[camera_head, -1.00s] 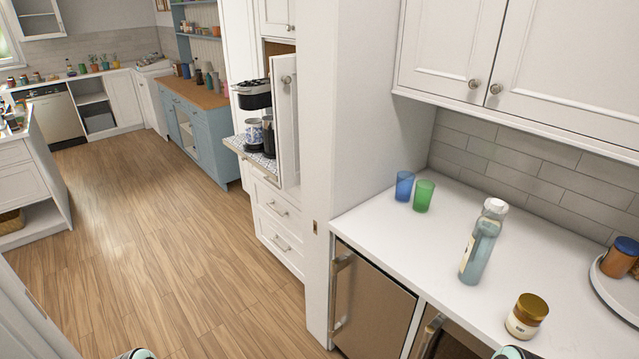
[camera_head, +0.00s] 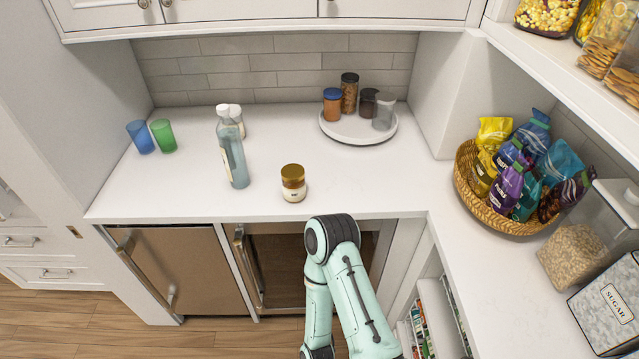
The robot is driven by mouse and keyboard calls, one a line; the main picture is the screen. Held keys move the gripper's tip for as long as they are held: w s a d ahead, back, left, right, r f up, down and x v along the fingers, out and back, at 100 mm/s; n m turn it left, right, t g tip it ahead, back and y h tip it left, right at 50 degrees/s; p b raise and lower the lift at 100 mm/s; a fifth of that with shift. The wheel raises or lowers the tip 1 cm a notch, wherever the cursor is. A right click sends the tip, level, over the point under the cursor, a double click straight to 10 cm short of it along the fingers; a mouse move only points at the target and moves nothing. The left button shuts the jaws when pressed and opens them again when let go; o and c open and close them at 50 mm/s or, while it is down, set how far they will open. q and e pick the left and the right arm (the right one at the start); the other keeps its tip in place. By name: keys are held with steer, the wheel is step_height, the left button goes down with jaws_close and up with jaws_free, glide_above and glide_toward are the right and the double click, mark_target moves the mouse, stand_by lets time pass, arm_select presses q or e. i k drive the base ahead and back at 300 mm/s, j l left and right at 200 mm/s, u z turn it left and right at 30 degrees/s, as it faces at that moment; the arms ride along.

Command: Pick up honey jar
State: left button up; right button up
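A small jar with a gold lid and a pale label (camera_head: 293,184), which looks like the honey jar, stands upright on the white counter (camera_head: 200,196) near its front edge. Nothing touches it. One of my mint-green arms reaches up from the bottom of the head view, its dark joint just in front of and below the jar. I cannot tell which arm it is. Neither gripper's fingers show in the picture.
A tall bottle (camera_head: 232,152) stands left of the jar, with blue (camera_head: 140,137) and green (camera_head: 163,136) cups beyond. A round tray (camera_head: 345,138) with several jars is behind right. A snack basket (camera_head: 470,200) sits on the right counter. Counter around the jar is clear.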

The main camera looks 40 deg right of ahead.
mark_target(293, 174)
steer(key=z, duration=1.3)
steer(key=i+l+u, duration=0.1)
steer(key=u, duration=0.15)
